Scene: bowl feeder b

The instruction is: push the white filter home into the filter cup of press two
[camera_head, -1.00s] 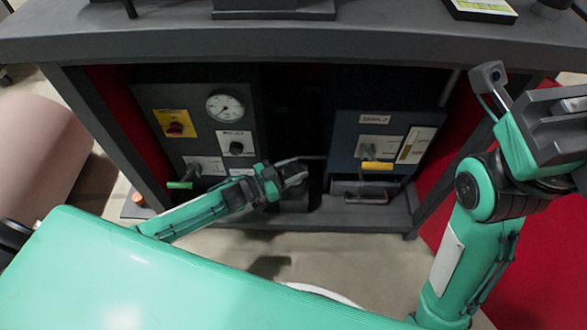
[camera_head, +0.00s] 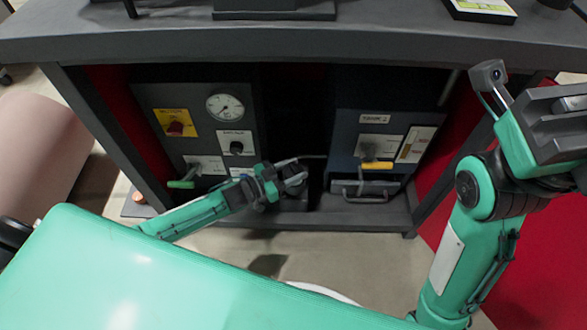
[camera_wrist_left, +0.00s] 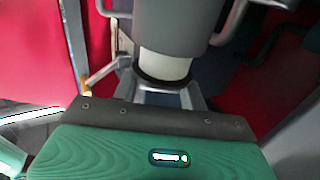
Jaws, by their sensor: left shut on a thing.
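My left gripper (camera_head: 291,178) is in the gap between the two panels under the bench, and its fingers are small and dark in the head view. In the left wrist view its fingers (camera_wrist_left: 163,98) are shut at the dark-ringed end of the white filter (camera_wrist_left: 164,66). A white band of the filter shows between that dark ring and the grey filter cup (camera_wrist_left: 178,24). The filter's other end is hidden by the cup, and I cannot tell how deep it sits. My right arm's grey end (camera_head: 555,125) is raised at the right; its fingertips do not show clearly.
The left panel (camera_head: 205,120) carries a gauge, a red knob and a green-handled lever. The right panel (camera_head: 385,125) carries a yellow-handled lever (camera_head: 377,165) and a drawer-like handle (camera_head: 365,195). The bench top (camera_head: 400,43) overhangs them. Red side walls close in around the left wrist.

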